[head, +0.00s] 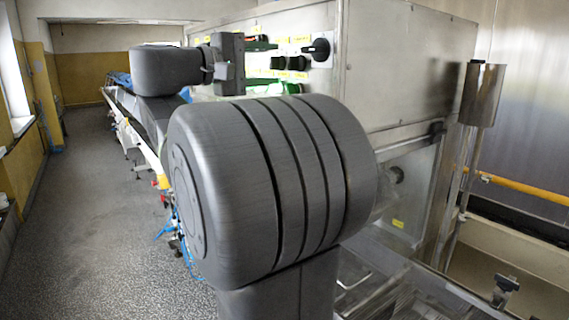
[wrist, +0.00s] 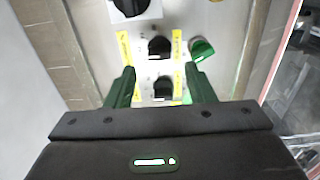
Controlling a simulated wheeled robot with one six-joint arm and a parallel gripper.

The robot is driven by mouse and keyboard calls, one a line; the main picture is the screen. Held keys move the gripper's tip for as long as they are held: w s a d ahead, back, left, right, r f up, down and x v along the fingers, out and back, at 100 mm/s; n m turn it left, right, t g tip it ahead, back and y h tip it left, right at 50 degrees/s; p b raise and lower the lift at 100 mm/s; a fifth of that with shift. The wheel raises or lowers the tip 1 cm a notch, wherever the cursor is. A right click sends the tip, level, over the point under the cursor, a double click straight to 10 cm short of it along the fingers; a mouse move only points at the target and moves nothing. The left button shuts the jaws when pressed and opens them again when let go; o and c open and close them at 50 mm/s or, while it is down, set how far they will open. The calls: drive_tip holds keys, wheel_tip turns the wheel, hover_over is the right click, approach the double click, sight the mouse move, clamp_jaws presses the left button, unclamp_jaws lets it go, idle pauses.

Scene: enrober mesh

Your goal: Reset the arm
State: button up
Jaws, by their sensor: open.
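My gripper (wrist: 160,74) is open in the wrist view, with one green finger on each side and no object held between them. It faces a metal control panel (wrist: 90,55). Beyond and between the fingers are a black knob (wrist: 159,47) and a lower black knob (wrist: 162,87). A green knob (wrist: 202,48) shows just past the right finger. Whether the fingers touch any knob, I cannot tell. In the head view, my gripper (head: 266,62) is in front of the panel, partly behind my large grey arm link.
A large black rotary switch (head: 318,49) is on the metal cabinet (head: 400,70), right of my gripper. A metal post (head: 483,95) and a yellow rail (head: 525,189) are at the right. A long conveyor (head: 145,148) runs back at left. The speckled floor (head: 85,220) beside it is clear.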

drive_tip(key=shift+p+x, duration=0.5)
drive_tip(key=shift+x, duration=1.85)
drive_tip(key=b, duration=0.3)
approach(288, 64)
drive_tip(key=p+x, duration=0.3)
drive_tip(key=x, duration=0.6)
drive_tip(key=shift+w+d+r, duration=0.15)
drive_tip(key=shift+w+d, duration=0.05)
drive_tip(key=m+b, duration=0.4)
drive_tip(key=m, duration=0.4)
drive_tip(key=shift+s+a+b, duration=0.1)
drive_tip(key=shift+a+b, duration=0.05)
drive_tip(key=shift+b, duration=0.2)
drive_tip(key=b+v, duration=0.1)
drive_tip(key=v, duration=0.5)
drive_tip(key=shift+s+a, duration=0.25)
drive_tip(key=shift+a, duration=0.05)
